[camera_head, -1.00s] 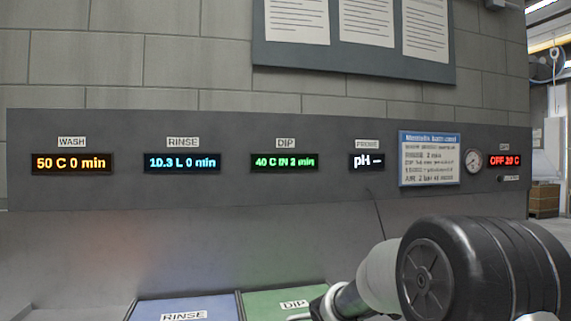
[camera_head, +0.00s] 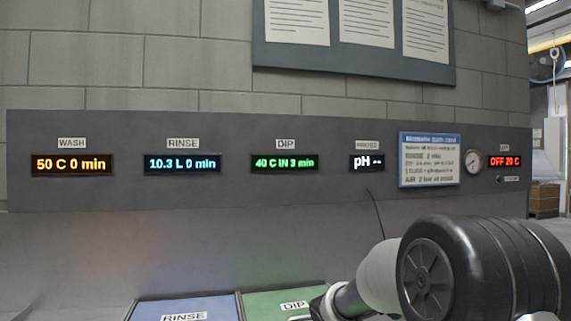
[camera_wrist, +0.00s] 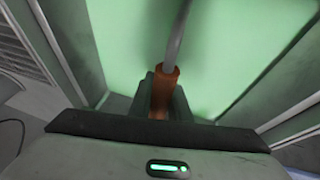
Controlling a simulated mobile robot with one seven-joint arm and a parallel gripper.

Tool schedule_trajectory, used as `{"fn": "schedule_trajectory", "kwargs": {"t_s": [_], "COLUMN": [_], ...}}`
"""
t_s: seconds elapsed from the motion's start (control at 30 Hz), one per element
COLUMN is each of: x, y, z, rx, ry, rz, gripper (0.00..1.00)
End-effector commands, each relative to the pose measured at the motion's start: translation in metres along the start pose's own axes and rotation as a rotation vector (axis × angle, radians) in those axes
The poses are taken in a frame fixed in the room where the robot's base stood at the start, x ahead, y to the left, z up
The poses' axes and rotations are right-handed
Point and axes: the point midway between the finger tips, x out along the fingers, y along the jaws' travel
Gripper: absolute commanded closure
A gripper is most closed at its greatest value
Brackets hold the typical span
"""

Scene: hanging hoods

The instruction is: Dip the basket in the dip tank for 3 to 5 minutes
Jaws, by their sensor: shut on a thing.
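In the wrist view my gripper (camera_wrist: 163,100) is shut on a brown-orange handle grip (camera_wrist: 164,78), with a grey curved rod (camera_wrist: 179,35) running up from it. It looks like the basket's handle; the basket's body cannot be made out. Green liquid or surface of the dip tank (camera_wrist: 110,45) fills the view behind the handle. In the head view the green dip tank (camera_head: 262,305) shows at the bottom edge with its DIP label. The dip display (camera_head: 285,162) reads "40 C IN 3 min". My gripper is out of the head view.
The blue rinse tank (camera_head: 190,309) lies left of the dip tank. The wash display (camera_head: 72,164) reads 50 C 0 min and the rinse display (camera_head: 182,163) 10.3 L 0 min. A bath card (camera_head: 429,160) and gauge (camera_head: 473,162) are on the panel. My arm covers the lower right.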

Motion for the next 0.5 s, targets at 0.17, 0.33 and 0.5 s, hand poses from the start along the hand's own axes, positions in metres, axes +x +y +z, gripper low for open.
{"fn": "schedule_trajectory", "kwargs": {"t_s": [0.17,0.33,0.5], "x": [-0.024,-0.039,-0.055], "y": [0.006,0.009,0.012], "z": [-0.012,-0.018,-0.025], "rx": [0.0,0.0,0.0], "ry": [0.007,0.007,0.007], "rz": [0.002,0.002,0.002], "gripper": [1.0,1.0,1.0]}}
